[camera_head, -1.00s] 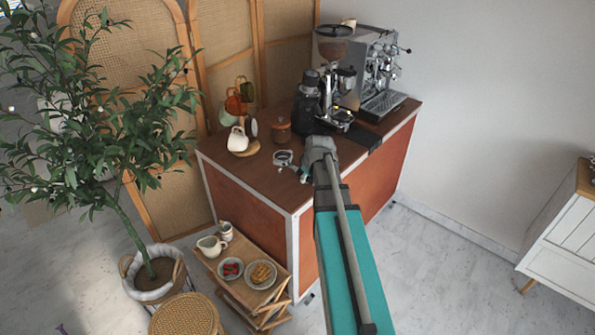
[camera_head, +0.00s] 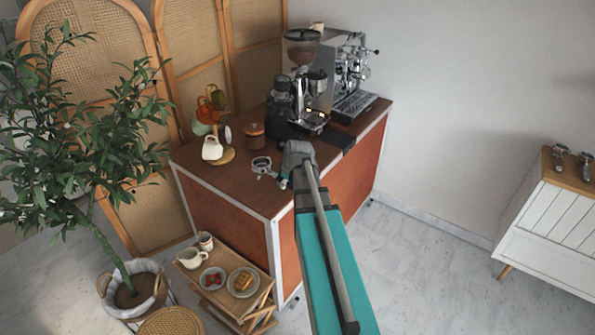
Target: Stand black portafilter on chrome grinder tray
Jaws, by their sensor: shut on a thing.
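The portafilter (camera_head: 261,165) shows as a small metallic ring-shaped head at the dark wooden top of the coffee cart, near its front left edge. Its handle is mostly hidden behind my gripper. My gripper (camera_head: 284,180) is just right of the head, low at the countertop, and is shut on the portafilter. I cannot tell whether the portafilter touches the top. The chrome grinder (camera_head: 304,85) with its dark hopper stands further back on the cart. Its tray (camera_head: 313,122) at the foot looks empty and lies behind and to the right of my gripper.
A black grinder (camera_head: 279,105) stands left of the chrome one, and an espresso machine (camera_head: 350,75) stands behind right. A black mat (camera_head: 335,142) lies near the front edge. A white cabinet (camera_head: 555,220) is far right.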

